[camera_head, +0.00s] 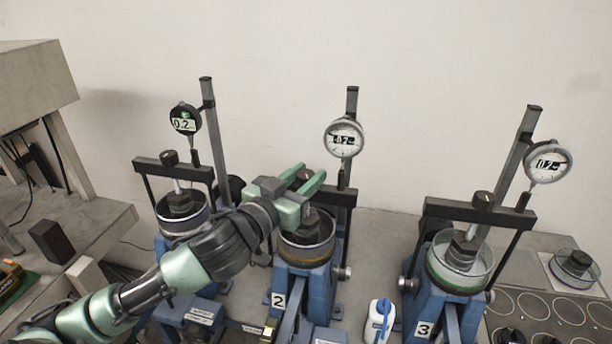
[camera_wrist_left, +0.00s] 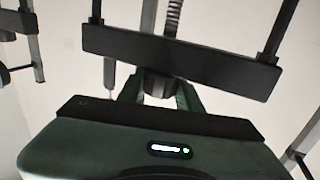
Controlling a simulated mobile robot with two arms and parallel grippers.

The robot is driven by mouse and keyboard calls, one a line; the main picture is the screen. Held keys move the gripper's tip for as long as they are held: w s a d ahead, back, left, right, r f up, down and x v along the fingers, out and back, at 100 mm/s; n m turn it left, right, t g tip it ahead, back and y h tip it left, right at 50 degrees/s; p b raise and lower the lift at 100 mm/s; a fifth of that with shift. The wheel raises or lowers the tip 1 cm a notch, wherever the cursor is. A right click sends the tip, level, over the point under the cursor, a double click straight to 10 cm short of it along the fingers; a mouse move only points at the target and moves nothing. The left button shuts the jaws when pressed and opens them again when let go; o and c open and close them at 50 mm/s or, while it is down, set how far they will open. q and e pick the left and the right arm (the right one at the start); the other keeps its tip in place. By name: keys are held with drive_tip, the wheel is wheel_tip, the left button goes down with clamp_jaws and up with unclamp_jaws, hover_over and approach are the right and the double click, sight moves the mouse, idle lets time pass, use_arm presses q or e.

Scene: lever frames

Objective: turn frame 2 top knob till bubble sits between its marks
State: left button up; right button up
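Frame 2 (camera_head: 318,268) is the middle blue lever frame, with a "2" label, a round cup and a dark crossbar (camera_wrist_left: 180,62). My left gripper (camera_head: 304,180) reaches to its top from the left, with its green fingers on either side of the dark top knob (camera_head: 303,174). In the left wrist view a dark knob-like part (camera_wrist_left: 158,85) shows between the fingers, partly hidden by the gripper body. I cannot tell whether the fingers touch it. The bubble and its marks cannot be made out. My right gripper is not in view.
Another frame (camera_head: 180,205) stands to the left and frame 3 (camera_head: 450,285) to the right. Dial gauges hang on posts, one (camera_head: 344,138) above frame 2. A plain wall is behind.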

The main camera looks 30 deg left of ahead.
use_arm(q)
clamp_jaws()
drive_tip(key=shift+a+m+h, duration=0.1)
drive_tip(key=shift+m+h, duration=0.6)
drive_tip(key=shift+h, duration=0.2)
drive_tip(key=shift+m+g+h+p, duration=1)
drive_tip(key=shift+m+h, duration=0.6)
drive_tip(key=shift+h, duration=0.9)
drive_tip(key=o, duration=1.2)
unclamp_jaws()
